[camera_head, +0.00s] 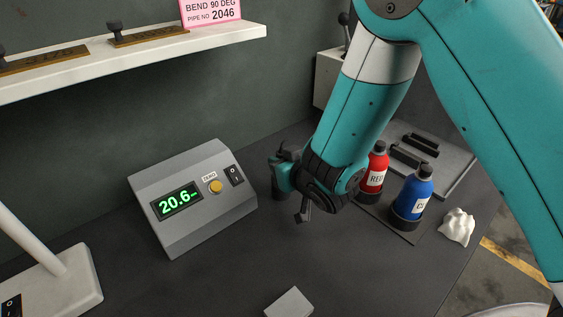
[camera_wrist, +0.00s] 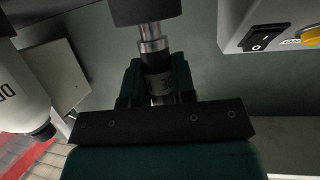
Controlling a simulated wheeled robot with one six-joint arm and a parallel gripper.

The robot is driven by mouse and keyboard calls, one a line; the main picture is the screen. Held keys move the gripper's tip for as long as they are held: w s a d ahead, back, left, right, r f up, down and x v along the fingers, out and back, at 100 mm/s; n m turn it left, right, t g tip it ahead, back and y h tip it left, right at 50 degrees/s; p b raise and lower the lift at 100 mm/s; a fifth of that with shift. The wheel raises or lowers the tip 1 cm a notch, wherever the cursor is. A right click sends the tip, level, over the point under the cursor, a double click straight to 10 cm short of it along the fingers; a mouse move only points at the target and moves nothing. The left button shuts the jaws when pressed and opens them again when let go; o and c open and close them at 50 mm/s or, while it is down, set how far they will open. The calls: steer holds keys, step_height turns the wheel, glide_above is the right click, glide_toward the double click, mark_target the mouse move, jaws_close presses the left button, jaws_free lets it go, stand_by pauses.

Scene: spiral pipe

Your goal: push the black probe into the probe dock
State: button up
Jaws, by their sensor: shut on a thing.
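My gripper (camera_wrist: 156,85) is shut on the black probe (camera_wrist: 157,63), a dark cylinder with pale lettering seen between the fingers in the wrist view. A silver stepped stem runs from the probe to a wider black cylinder (camera_wrist: 145,9) at the top edge of that view. I cannot tell whether this cylinder is the probe dock or part of the probe. In the head view my gripper (camera_head: 284,170) is near the back of the bench, right of the grey meter. The probe and dock cannot be made out clearly there.
The grey meter (camera_head: 168,223) reads 20.6 in green. Red (camera_head: 375,168) and blue (camera_head: 414,190) bottles stand right of my arm. Crumpled white stuff (camera_head: 457,227) lies near the bench edge. A white bottle (camera_wrist: 18,95) is close by at left in the wrist view.

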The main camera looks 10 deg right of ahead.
steer(key=shift+f+b, duration=0.5)
steer(key=shift+f, duration=0.1)
steer(key=o, duration=1)
